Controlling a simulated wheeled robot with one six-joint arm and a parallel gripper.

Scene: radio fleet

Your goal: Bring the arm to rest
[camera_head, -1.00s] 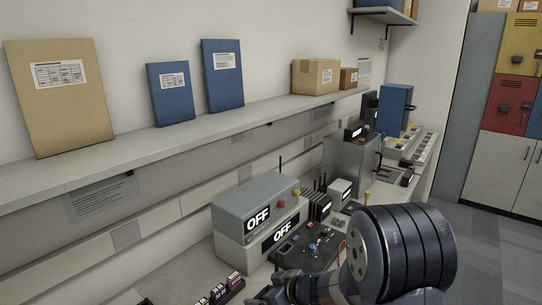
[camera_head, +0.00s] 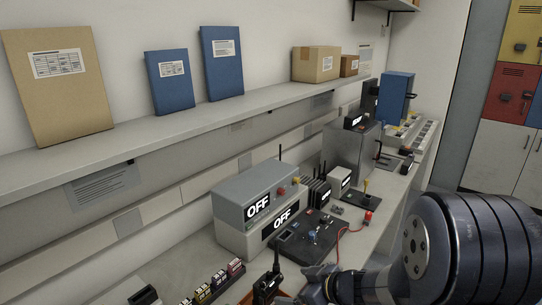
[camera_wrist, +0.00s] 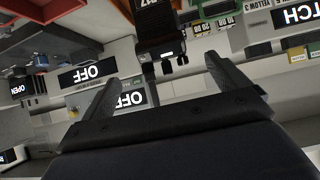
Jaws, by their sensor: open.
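My arm's dark wrist joint (camera_head: 470,250) fills the lower right of the head view, over the front of the bench. In the wrist view my gripper (camera_wrist: 162,66) is open, its two dark fingers spread apart with nothing between them that I can see gripped. A black handheld radio (camera_wrist: 160,30) shows just beyond the fingertips, and it stands beside my wrist in the head view (camera_head: 267,286), antenna up. Whether a finger touches it I cannot tell.
Two stacked grey boxes reading OFF (camera_head: 257,207) stand on the bench, with a dark panel (camera_head: 312,240) and a red-tipped cable beside them. A row of small labelled items (camera_head: 220,280) lies at front. A shelf (camera_head: 200,122) runs above. Floor shows at right.

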